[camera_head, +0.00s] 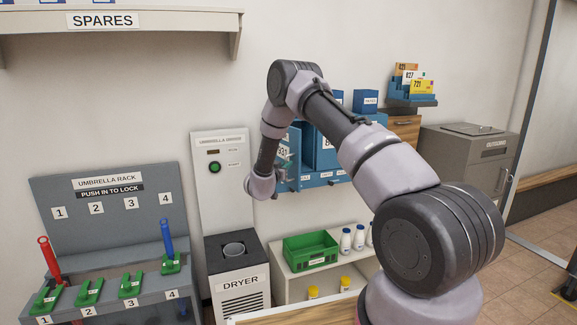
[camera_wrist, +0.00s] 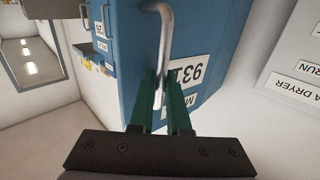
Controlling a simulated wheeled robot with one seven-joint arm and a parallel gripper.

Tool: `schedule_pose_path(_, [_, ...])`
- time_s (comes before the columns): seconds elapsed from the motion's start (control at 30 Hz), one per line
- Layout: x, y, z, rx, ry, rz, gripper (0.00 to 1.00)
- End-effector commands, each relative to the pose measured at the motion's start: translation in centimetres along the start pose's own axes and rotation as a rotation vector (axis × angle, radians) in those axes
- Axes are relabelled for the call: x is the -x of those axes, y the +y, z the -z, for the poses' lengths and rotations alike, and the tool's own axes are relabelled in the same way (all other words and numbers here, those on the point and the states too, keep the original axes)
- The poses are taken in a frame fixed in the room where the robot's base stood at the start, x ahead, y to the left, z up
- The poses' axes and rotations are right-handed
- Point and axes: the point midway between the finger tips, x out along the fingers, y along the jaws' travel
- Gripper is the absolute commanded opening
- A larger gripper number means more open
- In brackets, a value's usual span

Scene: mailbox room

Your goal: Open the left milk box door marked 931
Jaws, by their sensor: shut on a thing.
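The blue milk box door marked 931 (camera_wrist: 200,45) fills the middle of the wrist view, with its white number label. It also shows in the head view (camera_head: 294,150), partly hidden behind my arm, and appears to stand at an angle to the box. A pale bar handle (camera_wrist: 162,50) is fixed on the door. My gripper (camera_wrist: 160,115) has its green fingers shut on the lower end of this handle. In the head view my gripper (camera_head: 283,160) is small and partly hidden at the door.
The umbrella dryer panel (camera_head: 222,165) stands close to the left of my arm, above the dryer (camera_head: 238,280). A shelf with a green crate (camera_head: 311,251) and bottles lies below the boxes. The umbrella rack (camera_head: 110,220) is at the left.

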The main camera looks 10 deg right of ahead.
Motion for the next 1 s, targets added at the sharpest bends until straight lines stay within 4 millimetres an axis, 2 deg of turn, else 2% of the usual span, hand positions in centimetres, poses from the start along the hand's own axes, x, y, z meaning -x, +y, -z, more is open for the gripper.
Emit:
schedule_pose_path(0.33, [-0.1,-0.2,0.3,-0.002,0.006,0.004,0.00])
schedule_pose_path(0.4, [-0.1,-0.2,0.3,-0.002,0.006,0.004,0.34])
schedule_pose_path(0.43, [-0.1,-0.2,0.3,-0.002,0.005,0.003,0.45])
schedule_pose_path(0.8, [0.2,-0.1,0.1,0.000,0.002,0.003,0.45])
schedule_pose_path(1.0, [3.1,-0.3,0.2,0.002,0.003,0.007,0.45])
